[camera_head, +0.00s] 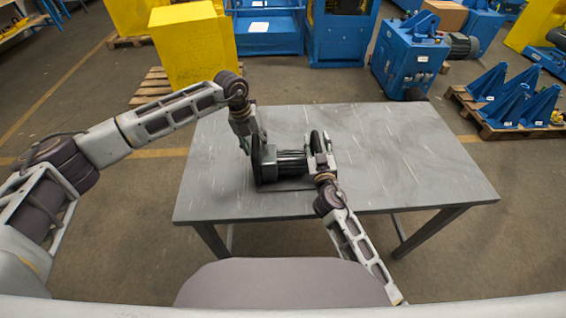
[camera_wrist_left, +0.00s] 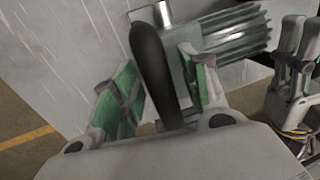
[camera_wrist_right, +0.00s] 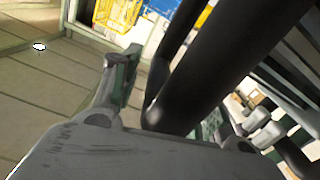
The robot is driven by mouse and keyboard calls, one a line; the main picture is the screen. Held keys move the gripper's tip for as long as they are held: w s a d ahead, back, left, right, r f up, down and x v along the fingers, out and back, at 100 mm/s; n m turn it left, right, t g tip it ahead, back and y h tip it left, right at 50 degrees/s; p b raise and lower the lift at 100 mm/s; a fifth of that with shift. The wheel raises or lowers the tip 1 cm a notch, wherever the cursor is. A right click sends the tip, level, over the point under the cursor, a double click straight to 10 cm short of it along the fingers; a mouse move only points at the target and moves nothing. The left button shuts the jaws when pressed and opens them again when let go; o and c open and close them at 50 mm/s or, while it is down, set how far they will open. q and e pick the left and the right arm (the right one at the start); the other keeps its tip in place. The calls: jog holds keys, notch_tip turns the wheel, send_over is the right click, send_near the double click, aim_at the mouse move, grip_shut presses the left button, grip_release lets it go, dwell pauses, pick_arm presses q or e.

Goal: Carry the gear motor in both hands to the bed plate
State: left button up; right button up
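The gear motor (camera_head: 290,161) has a dark ribbed body with a black handle at each end. It lies over the grey table. My left gripper (camera_head: 251,145) is at its left end. In the left wrist view its fingers are spread on either side of a black handle (camera_wrist_left: 152,65), with a gap showing. My right gripper (camera_head: 319,158) is at the motor's right end. In the right wrist view a thick black bar (camera_wrist_right: 225,65) passes by its fingers; the near finger stands clear of it, the other is partly hidden. I cannot make out the bed plate with certainty.
The grey table (camera_head: 420,150) is bare to the right of the motor. Blue brackets (camera_head: 510,100) sit on a pallet at the right.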

pick_arm(q)
grip_shut()
pick_arm(e)
grip_shut()
pick_arm(q)
jog(key=shift+w+r, duration=0.2)
pick_arm(e)
jog(key=shift+w+r, duration=0.15)
jog(key=shift+r, duration=0.05)
pick_arm(q)
jog(key=shift+r+p, duration=0.25)
jog(key=shift+p, duration=0.05)
pick_arm(e)
jog(key=shift+r, duration=0.3)
